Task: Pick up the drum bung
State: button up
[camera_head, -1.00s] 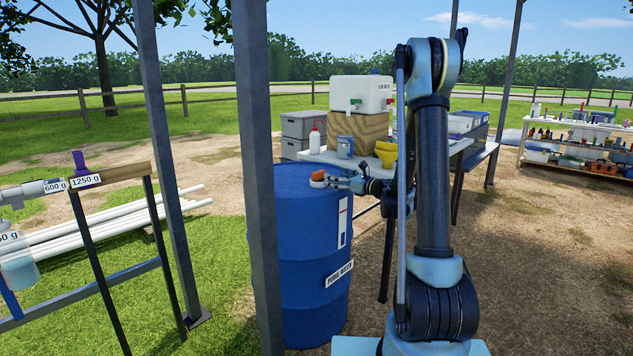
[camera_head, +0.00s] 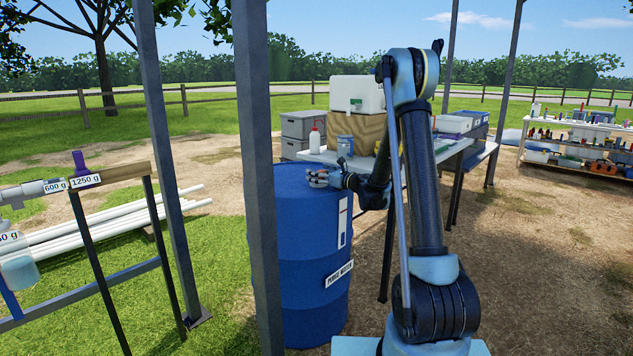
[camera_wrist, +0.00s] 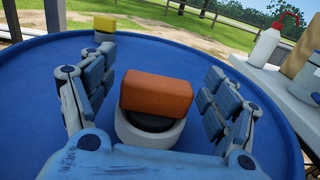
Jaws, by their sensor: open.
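The drum bung shows in the wrist view as an orange block-shaped grip (camera_wrist: 157,93) over a dark disc and a pale round collar (camera_wrist: 150,133). It is on the blue drum top (camera_wrist: 270,130). My gripper (camera_wrist: 163,92) is open, with one finger on each side of the orange grip. A gap shows on both sides, and the fingers do not appear to touch it. In the head view my gripper (camera_head: 325,178) is low over the blue drum (camera_head: 310,270), and the bung is mostly hidden behind the fingers.
A yellow object (camera_wrist: 104,24) is at the drum's far rim in the wrist view. A white bottle with a red top (camera_head: 318,136) and a blue can (camera_head: 345,146) stand on the table behind the drum. A grey post (camera_head: 257,200) rises left of the drum.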

jog(key=shift+c, duration=0.2)
jog(key=c, duration=1.1)
jog(key=shift+o, duration=0.2)
jog(key=shift+r, duration=0.15)
